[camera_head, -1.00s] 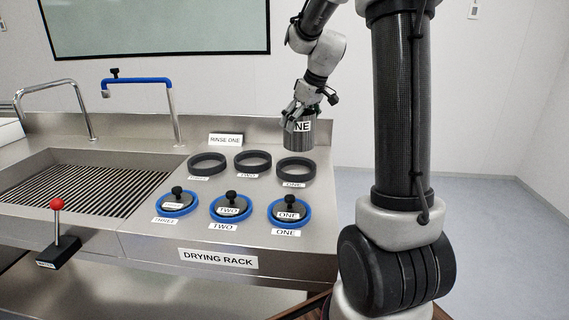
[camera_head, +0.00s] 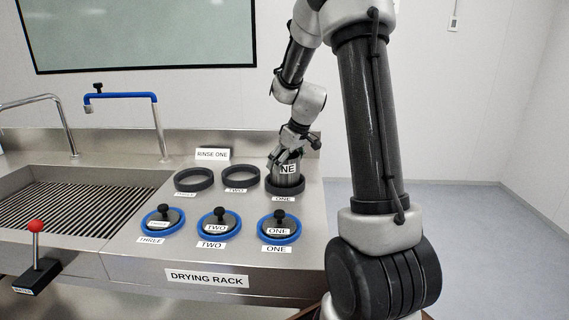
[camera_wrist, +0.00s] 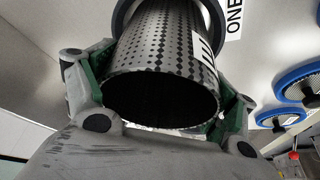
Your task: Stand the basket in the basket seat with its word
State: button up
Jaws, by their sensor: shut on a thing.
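The basket (camera_head: 288,178) is a dark perforated cylinder with a white label ending in "NE". It stands upright in the black ring seat marked ONE (camera_head: 285,190), at the right of the back row. My gripper (camera_head: 288,157) is shut on the basket near its top rim. In the wrist view the basket (camera_wrist: 158,60) shows its open mouth between my fingers (camera_wrist: 162,100), and its far end is inside the ring (camera_wrist: 216,12) beside a ONE label. Whether its bottom touches the counter is hidden.
Black rings TWO (camera_head: 240,178) and THREE (camera_head: 193,179) are empty. Blue-rimmed knobbed lids THREE (camera_head: 163,220), TWO (camera_head: 219,225) and ONE (camera_head: 279,228) line the front. A sink (camera_head: 60,205), blue faucet (camera_head: 120,96), red-knobbed lever (camera_head: 36,228) and RINSE ONE sign (camera_head: 212,154) are left.

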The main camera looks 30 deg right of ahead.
jog(key=o, duration=1.2)
jog(key=shift+f, duration=0.15)
jog(key=v, duration=1.2)
jog(key=s+a+r+m, duration=0.1)
jog(key=s+a+r, duration=0.15)
jog(key=s, duration=0.25)
jog(key=s+a+r, duration=0.2)
jog(key=s+a, duration=0.1)
jog(key=s, duration=0.2)
jog(key=s+a+f+m+h, duration=0.1)
jog(key=s+a+f+m, duration=0.1)
jog(key=s, duration=1.4)
jog(key=shift+s+a+m+h, duration=0.35)
jog(key=shift+a+m, duration=0.15)
jog(key=shift+a, duration=0.1)
